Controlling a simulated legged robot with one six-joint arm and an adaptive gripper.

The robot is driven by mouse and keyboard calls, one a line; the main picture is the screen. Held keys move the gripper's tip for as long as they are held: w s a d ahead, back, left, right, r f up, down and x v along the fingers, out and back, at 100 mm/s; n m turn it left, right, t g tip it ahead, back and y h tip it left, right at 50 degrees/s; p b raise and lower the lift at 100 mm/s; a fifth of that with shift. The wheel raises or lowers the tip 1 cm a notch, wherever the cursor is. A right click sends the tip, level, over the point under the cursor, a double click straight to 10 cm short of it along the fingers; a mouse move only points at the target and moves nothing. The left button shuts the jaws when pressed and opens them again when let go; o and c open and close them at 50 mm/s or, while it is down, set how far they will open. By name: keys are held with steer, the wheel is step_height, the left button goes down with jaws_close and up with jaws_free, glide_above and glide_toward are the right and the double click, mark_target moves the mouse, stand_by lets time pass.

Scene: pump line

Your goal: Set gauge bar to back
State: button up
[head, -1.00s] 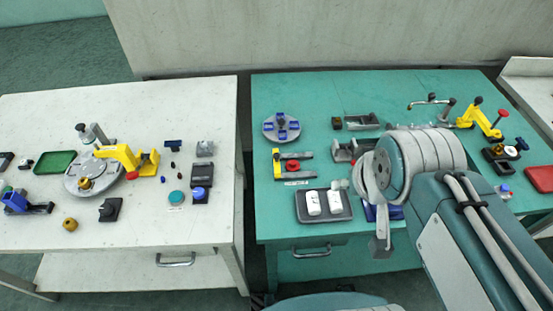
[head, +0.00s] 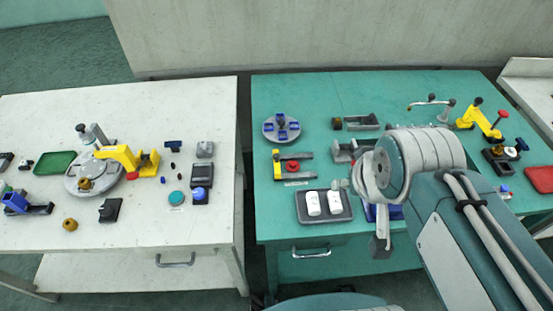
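No part in view is marked clearly enough for me to say which one is the gauge bar. A yellow and grey two-armed fixture (head: 278,164) with a red knob (head: 292,166) lies on the left part of the green table. A thin metal bar on a post (head: 431,102) stands at the back right of that table. My gripper (head: 380,243) hangs at the table's front edge, right of the dark tray with two white pieces. My arm hides most of it, so its opening does not show. Nothing is visibly held. A blue part (head: 372,213) is partly hidden behind it.
The green table (head: 285,100) holds a grey disc with blue blocks (head: 282,128), a dark tray (head: 343,213), dark clamps (head: 361,122) and a yellow clamp (head: 483,118). A white table (head: 130,225) with more fixtures stands left, across a gap. The green table's back left is clear.

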steer(key=w+a+n+g, duration=0.1)
steer(key=w+a+g, duration=0.1)
steer(key=w, duration=0.7)
steer(key=n+g, duration=0.2)
steer(key=g, duration=0.2)
glide_above(277, 154)
step_height(277, 154, down, 13)
steer(key=shift+a+f, duration=0.1)
steer(key=shift+f, duration=0.25)
step_height(277, 154, down, 10)
steer(key=shift+f, duration=0.15)
steer(key=shift+c, duration=0.3)
jaws_close()
